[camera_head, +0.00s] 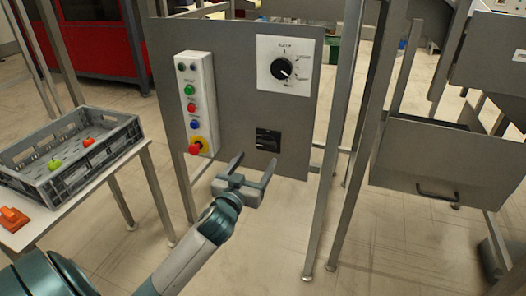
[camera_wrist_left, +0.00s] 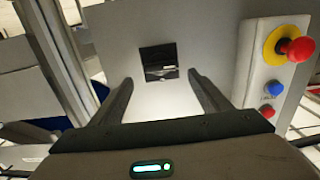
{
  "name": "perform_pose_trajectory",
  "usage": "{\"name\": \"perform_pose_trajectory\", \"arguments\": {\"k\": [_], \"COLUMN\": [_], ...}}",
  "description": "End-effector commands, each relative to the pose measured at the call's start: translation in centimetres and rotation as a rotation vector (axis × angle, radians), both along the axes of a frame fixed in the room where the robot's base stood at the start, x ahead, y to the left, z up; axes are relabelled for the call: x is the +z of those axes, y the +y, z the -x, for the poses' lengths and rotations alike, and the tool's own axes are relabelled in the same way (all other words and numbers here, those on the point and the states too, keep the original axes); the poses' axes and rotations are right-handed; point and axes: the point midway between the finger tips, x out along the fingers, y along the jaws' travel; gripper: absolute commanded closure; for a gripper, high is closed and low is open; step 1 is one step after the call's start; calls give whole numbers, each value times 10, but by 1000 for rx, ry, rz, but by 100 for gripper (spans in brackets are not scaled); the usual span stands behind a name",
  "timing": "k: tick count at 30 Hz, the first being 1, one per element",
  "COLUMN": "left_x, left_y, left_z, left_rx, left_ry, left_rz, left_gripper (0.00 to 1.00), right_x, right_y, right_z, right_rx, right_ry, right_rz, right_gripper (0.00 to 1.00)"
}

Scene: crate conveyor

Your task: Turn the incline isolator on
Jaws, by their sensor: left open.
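The isolator (camera_head: 268,140) is a small black square switch low on the grey panel (camera_head: 230,60). My left gripper (camera_head: 252,165) is open and empty, in front of the panel and a little below the isolator in the head view. Its two fingers also show in the left wrist view (camera_wrist_left: 160,85), apart from the switch. Which setting the handle is at is too small to tell. My right gripper is not in view.
A white button box (camera_head: 197,100) with coloured buttons and a red emergency stop (camera_head: 195,148) is left of the isolator. A rotary dial (camera_head: 283,68) sits above it. A grey crate (camera_head: 70,155) stands on a table at left. Metal posts (camera_head: 345,130) stand at right.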

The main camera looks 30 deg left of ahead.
Motion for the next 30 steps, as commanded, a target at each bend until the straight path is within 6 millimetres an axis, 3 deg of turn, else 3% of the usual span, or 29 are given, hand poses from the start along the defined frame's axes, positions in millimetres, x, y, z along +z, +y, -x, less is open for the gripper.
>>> {"name": "perform_pose_trajectory", "arguments": {"k": [6, 12, 27, 30], "left_x": [0, 0, 0, 0], "left_y": [9, 14, 17, 17], "left_z": [-36, -59, -70, -70], "left_rx": [0, 1, 0, 0], "left_ry": [-1, 0, 1, 0], "left_rz": [-2, -1, -1, -1], "left_gripper": [30, 30, 30, 54], "right_x": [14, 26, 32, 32], "right_y": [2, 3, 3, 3], "right_z": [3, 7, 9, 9], "right_rx": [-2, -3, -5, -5], "right_ry": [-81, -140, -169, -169], "right_rz": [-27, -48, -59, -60], "right_gripper": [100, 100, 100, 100]}}
